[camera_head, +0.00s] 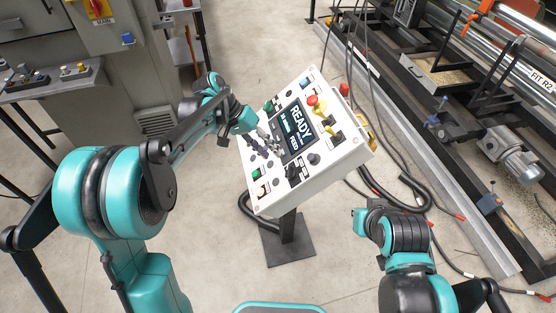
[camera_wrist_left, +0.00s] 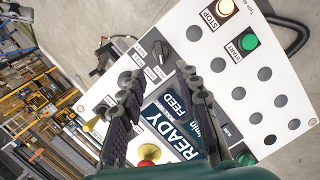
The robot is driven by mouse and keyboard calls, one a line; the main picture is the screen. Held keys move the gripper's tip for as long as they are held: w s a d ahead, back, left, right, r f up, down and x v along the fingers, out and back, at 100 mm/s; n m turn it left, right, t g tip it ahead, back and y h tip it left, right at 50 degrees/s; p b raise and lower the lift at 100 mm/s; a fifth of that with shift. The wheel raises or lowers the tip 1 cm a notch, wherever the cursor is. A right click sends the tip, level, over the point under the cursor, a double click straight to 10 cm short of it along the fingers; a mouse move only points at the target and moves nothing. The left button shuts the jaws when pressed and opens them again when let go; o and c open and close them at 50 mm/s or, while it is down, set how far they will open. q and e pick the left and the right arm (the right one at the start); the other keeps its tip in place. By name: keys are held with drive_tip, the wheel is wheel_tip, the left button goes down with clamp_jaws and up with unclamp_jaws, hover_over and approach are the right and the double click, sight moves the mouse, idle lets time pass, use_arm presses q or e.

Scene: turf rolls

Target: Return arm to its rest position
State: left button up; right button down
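My left gripper (camera_head: 274,143) is over the left part of the white control panel (camera_head: 322,163) on a stand. Its two dark fingers are spread apart with nothing between them in the left wrist view (camera_wrist_left: 159,76), where the panel (camera_wrist_left: 205,72) lies beyond them. I cannot tell if the fingertips touch the panel. The panel's screen (camera_head: 295,124) reads READY. My right arm (camera_head: 404,236) is bent at the lower right, and its gripper fingers do not show.
A red mushroom button (camera_head: 313,100) sits at the panel's upper edge. Black cables (camera_head: 408,190) run along the floor at right beside a long machine frame (camera_head: 470,130). A grey cabinet (camera_head: 130,75) stands at left. The floor (camera_head: 258,40) behind the panel is clear.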

use_arm(q)
drive_tip(key=shift+v, duration=0.95)
drive_tip(key=shift+s, duration=0.1)
drive_tip(key=s+a+n+t+y, duration=0.1)
drive_tip(key=s+a+t+y, duration=0.2)
drive_tip(key=s, duration=0.7)
drive_tip(key=s+a+n+t+y, duration=0.2)
drive_tip(key=s+a+t+y, duration=0.2)
drive_tip(key=s+a, duration=0.3)
drive_tip(key=s+t, duration=0.1)
drive_tip(key=s, duration=0.2)
drive_tip(key=shift+a+f, duration=0.25)
drive_tip(key=shift+f, duration=0.05)
idle(2.7)
clamp_jaws()
